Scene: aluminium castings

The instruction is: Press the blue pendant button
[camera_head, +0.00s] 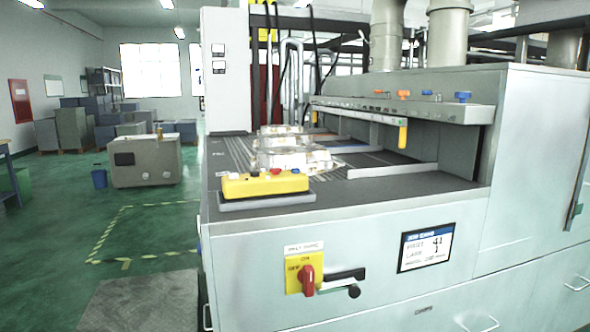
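A yellow pendant box (262,186) lies on a grey base plate at the front left corner of the machine's top. Small buttons stand on its upper face. Neither of my grippers is in view, and nothing touches the pendant.
Stacked metal castings (285,150) sit behind the pendant. A rail with orange and blue knobs (462,97) runs at the right, with a yellow handle (403,134) hanging below. A red rotary switch (307,280) and black lever (345,275) project from the front panel. Green floor is open at left.

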